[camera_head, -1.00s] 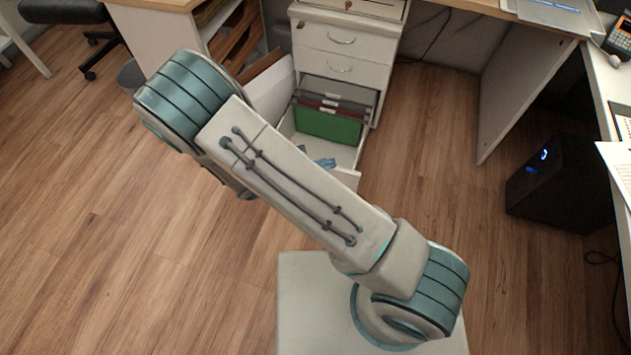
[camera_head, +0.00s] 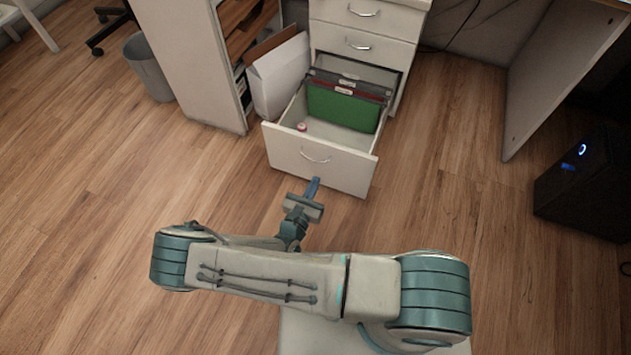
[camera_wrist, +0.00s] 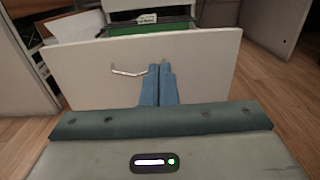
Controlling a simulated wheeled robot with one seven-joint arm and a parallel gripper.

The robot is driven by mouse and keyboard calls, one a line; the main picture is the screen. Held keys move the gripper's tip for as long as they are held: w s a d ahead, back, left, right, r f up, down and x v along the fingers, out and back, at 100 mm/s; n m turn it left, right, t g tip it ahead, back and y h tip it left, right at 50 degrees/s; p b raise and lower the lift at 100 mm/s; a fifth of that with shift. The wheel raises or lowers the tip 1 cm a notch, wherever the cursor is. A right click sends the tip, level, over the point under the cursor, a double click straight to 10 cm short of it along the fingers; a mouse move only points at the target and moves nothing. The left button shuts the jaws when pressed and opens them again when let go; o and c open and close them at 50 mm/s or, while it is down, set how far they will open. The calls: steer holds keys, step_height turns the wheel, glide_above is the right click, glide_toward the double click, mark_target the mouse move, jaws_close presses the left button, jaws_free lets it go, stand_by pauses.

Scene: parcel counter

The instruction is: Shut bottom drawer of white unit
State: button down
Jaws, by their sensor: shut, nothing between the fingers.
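The white unit (camera_head: 372,22) stands at the back with its bottom drawer (camera_head: 345,171) pulled well out; the drawers above it are closed. The bottom drawer holds hanging folders, with a green one (camera_head: 343,107) in front, and a small pinkish item (camera_head: 301,127) on its floor. My gripper (camera_head: 314,184) is shut and empty, pointing at the drawer's front panel, just in front of it. In the wrist view the blue fingers (camera_wrist: 159,68) are together beside the right end of the metal handle (camera_wrist: 128,71). I cannot tell whether they touch the panel.
A white box file (camera_head: 280,78) stands left of the open drawer, by an open-shelved desk side (camera_head: 192,62). A grey bin (camera_head: 149,68) is farther left. A black computer tower (camera_head: 590,180) stands on the right. The wooden floor around the drawer is clear.

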steer(key=b, duration=0.4)
glide_toward(331, 148)
steer(key=x, duration=0.5)
steer(key=shift+w+d, duration=0.1)
steer(key=shift+w, duration=0.05)
steer(key=shift+w+d+r, duration=0.15)
steer(key=shift+w+d, duration=0.1)
steer(key=shift+w, duration=0.45)
